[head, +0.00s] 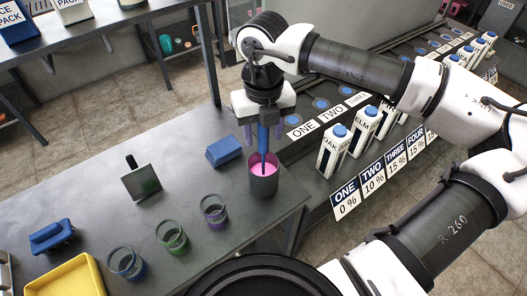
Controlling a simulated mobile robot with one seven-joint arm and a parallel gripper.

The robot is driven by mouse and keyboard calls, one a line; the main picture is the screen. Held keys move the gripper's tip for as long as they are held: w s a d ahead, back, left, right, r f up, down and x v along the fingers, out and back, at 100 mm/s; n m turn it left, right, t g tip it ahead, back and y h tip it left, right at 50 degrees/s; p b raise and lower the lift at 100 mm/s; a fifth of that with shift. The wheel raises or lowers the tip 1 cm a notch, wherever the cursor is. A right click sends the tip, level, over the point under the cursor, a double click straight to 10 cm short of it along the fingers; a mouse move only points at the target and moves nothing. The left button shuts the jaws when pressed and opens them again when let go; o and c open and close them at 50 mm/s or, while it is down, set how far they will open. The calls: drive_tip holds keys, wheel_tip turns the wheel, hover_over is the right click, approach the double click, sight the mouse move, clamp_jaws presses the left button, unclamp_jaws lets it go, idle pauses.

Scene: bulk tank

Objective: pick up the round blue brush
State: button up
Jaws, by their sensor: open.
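The round blue brush (263,138) stands nearly upright in a grey cup (264,184) that holds pink liquid. Only its blue handle shows; its lower end is hidden in the cup. My gripper (262,133) points down above the cup. Its two fingers are open, one on each side of the handle. I cannot tell whether either finger touches it.
Three glass jars (172,237), a dark plate with a black handle (141,182), a blue handled block (51,236) and a yellow tray (75,279) stand to the left. Blue folded pads (224,151) lie behind the cup. White cartons (333,150) stand to the right.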

drive_tip(key=shift+f, duration=0.4)
drive_tip(key=shift+c, duration=0.5)
clamp_jaws()
